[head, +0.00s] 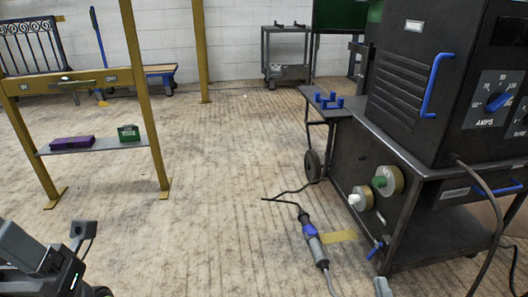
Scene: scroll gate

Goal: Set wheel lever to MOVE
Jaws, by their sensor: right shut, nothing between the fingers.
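The dark welding cart (400,195) stands at the right. A small blue lever (375,249) sits low on its near corner, close to the floor; it appears tilted. No MOVE marking on it is legible.
A torch with a blue collar (311,235) and its cable lie on the floor left of the lever. Two spools (388,180) stick out from the cart side. A yellow frame with a shelf (95,146) stands at left. The middle floor is clear.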

